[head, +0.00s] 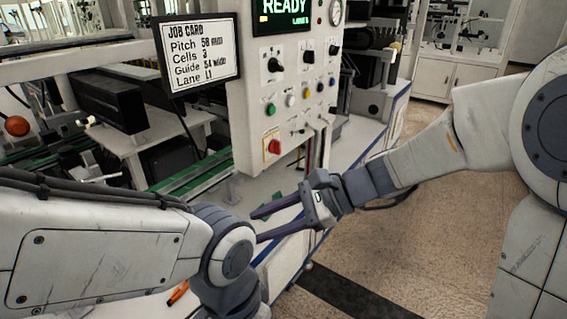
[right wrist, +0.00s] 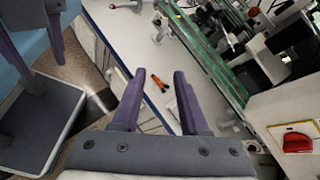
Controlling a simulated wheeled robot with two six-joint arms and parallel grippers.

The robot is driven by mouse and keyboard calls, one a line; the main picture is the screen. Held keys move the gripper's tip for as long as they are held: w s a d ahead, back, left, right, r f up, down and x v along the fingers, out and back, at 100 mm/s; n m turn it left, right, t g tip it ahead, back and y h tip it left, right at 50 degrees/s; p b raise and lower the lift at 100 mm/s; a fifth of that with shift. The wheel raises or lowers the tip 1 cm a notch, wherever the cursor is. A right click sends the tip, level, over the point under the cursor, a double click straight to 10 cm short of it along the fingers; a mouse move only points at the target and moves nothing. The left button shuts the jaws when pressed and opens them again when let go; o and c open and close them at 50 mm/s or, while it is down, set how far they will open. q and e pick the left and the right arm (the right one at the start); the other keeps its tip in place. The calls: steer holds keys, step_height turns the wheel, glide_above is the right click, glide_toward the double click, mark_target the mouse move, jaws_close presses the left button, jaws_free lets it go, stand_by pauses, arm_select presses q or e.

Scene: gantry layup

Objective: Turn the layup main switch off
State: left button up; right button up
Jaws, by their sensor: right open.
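The main switch (head: 272,147) is a red handle on a yellow plate, low on the front of the pale control panel. It also shows at the right edge of the right wrist view (right wrist: 298,142). My right gripper (head: 256,227) is open and empty, below the switch and apart from it. In the right wrist view its two purple fingers (right wrist: 158,74) point over the white bench, with the switch off to their right. My left arm crosses the lower left of the head view, and its gripper is out of that view. Purple fingers (right wrist: 35,55) at the upper left of the right wrist view look like my left gripper, partly cut off.
The control panel (head: 240,120) also carries black knobs, coloured buttons, a gauge and a READY display (head: 284,15). A job card (head: 198,52) hangs left of it. Green conveyor rails (head: 190,178) run beside the panel. An orange-handled tool (right wrist: 159,83) lies on the bench.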

steer(key=w+d+r+m+t+y+b, duration=0.1)
steer(key=w+d+m+t, duration=0.25)
steer(key=w, duration=0.25)
steer(key=w+d+m+t+y+b, duration=0.1)
steer(key=w+d+m+t, duration=0.15)
steer(key=w+m, duration=0.2)
steer(key=m+t, duration=0.4)
glide_toward(280, 145)
steer(key=x, duration=0.8)
steer(key=shift+w+a, duration=0.1)
steer(key=shift+w, duration=0.05)
arm_select(q)
step_height(280, 145, down, 3)
steer(key=shift+f, duration=0.2)
arm_select(e)
jaws_close()
